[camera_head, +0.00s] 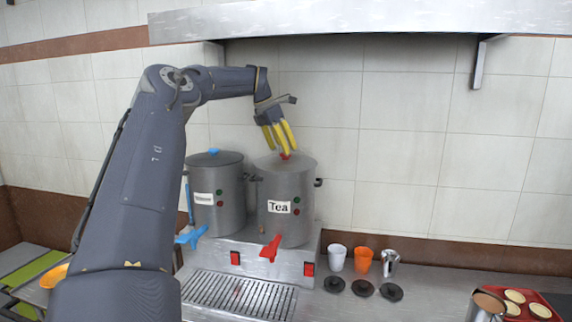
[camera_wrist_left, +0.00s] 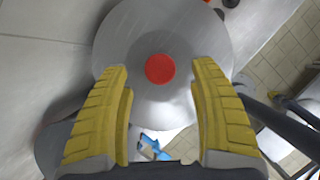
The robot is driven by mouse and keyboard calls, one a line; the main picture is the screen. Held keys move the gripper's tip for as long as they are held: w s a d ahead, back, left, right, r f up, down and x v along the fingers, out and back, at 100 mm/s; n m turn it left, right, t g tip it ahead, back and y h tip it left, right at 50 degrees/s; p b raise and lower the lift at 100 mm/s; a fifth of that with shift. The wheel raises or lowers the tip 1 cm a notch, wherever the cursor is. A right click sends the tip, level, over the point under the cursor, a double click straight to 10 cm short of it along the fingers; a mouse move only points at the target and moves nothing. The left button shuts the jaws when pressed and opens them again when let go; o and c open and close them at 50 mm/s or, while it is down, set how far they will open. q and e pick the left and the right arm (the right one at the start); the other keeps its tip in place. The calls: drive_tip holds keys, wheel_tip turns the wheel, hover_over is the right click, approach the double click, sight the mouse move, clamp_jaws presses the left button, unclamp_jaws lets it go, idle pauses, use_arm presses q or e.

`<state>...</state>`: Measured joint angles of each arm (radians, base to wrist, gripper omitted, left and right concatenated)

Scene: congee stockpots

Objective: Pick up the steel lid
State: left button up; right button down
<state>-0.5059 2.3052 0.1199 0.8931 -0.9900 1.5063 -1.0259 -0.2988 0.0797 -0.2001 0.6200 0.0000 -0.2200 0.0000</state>
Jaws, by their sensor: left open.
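The steel lid (camera_head: 298,166) sits on the grey stockpot labelled Tea (camera_head: 288,212), with a red knob (camera_head: 285,156) at its middle. In the left wrist view the round lid (camera_wrist_left: 190,42) fills the centre, and its red knob (camera_wrist_left: 160,68) shows between and beyond the finger pads. My left gripper (camera_head: 281,143) points down from above the lid, with its yellow fingers around or just above the knob. In the left wrist view the left gripper (camera_wrist_left: 162,85) is open, with nothing gripped. My right gripper is not in view.
A second stockpot (camera_head: 217,203) with a blue knob (camera_head: 213,151) stands close on the left. A drip grate (camera_head: 240,294) lies in front. Cups (camera_head: 363,261) and black discs (camera_head: 363,288) are to the right. A steel hood (camera_head: 360,17) hangs above.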

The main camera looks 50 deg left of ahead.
sight(286, 159)
use_arm(q)
drive_tip(key=shift+x, duration=1.5)
clamp_jaws()
